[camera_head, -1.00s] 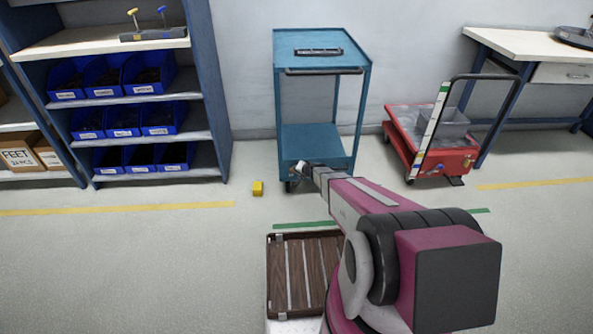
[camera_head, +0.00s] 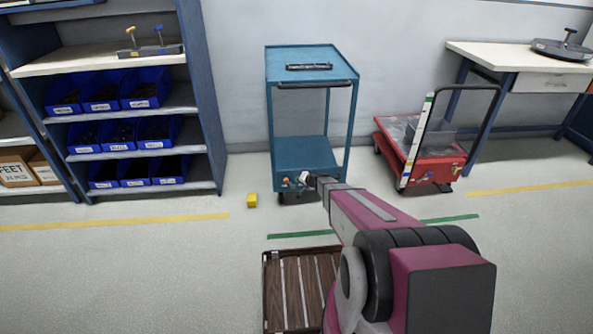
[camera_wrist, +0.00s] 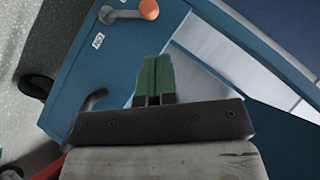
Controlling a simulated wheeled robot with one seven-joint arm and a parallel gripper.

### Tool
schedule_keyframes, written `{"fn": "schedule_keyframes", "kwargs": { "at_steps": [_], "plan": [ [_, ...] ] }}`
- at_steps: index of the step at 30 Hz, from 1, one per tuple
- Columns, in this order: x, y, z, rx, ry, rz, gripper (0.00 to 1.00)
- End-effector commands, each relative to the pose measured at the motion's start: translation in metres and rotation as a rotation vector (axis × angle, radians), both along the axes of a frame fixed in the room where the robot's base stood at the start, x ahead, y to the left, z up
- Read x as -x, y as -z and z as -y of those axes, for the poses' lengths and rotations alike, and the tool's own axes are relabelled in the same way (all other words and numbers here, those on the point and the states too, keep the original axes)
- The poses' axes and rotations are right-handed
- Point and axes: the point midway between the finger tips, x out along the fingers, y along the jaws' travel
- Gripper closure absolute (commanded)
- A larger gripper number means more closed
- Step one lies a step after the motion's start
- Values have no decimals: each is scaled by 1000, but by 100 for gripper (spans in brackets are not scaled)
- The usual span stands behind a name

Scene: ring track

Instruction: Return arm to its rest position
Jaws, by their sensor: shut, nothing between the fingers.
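My arm reaches forward and away from me in the head view, with its magenta links over the slatted wooden deck (camera_head: 300,290). My gripper (camera_wrist: 153,80) shows in the wrist view as two green fingers pressed together with nothing between them. In the head view the arm's end lies in front of the lower part of the blue trolley (camera_head: 308,150), and the finger gap is too small to make out there. The wrist view shows blue panels close by and a metal handle with an orange knob (camera_wrist: 149,9) above the fingers.
A blue shelf rack (camera_head: 214,90) with several blue bins stands at the left. A red platform cart (camera_head: 430,172) and a white-topped workbench (camera_head: 490,54) are at the right. A small yellow block (camera_head: 252,200) lies on the floor. Open floor lies left of the deck.

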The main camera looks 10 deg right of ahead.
Motion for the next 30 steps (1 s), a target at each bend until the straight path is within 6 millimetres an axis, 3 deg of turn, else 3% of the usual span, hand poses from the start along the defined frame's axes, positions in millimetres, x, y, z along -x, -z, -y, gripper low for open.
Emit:
{"fn": "schedule_keyframes", "kwargs": {
  "at_steps": [5,8,11,20,27,30],
  "plan": [
    [4,-4,-1,2,-9,-2,100],
    [17,-20,-7,14,-47,-13,100],
    [43,-45,-15,43,-116,-40,100],
    [162,-129,-26,231,-351,-248,100],
    [271,-187,4,488,-411,-500,100],
    [308,-208,22,598,-392,-596,100]
  ]
}}
